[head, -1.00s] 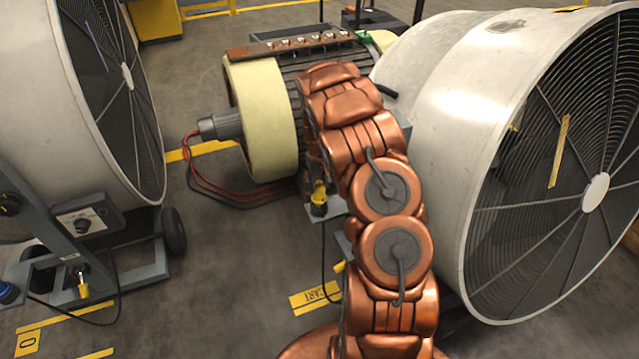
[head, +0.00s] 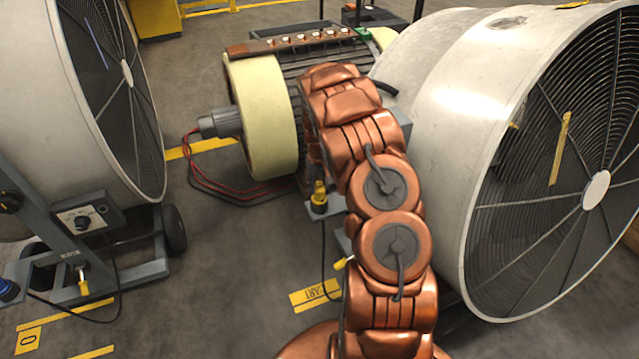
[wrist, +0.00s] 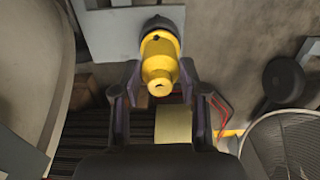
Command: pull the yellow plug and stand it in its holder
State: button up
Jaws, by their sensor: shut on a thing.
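The yellow plug (wrist: 160,65) is between the two dark fingers of my gripper (wrist: 160,100) in the wrist view, and the gripper is shut on it. A dark collar surrounds the plug's far end, against a grey plate (wrist: 110,38). In the head view a yellow plug (head: 319,192) stands upright at a small grey bracket left of my arm, with a dark cable hanging below. I cannot tell how deep the plug sits in the collar. Another yellow piece (head: 341,264) shows lower down, partly behind my arm.
A large fan drum (head: 440,110) stands close on the right, another (head: 90,90) on the left. A motor (head: 265,120) with red and black cables is behind. A second yellow plug (head: 84,287) is at the left fan's stand. Floor between the stands is open.

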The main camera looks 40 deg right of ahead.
jog(key=shift+f, duration=0.35)
dwell(0.3)
jog(key=o, duration=1.1)
jog(key=shift+o, duration=0.2)
jog(key=shift+r, duration=0.1)
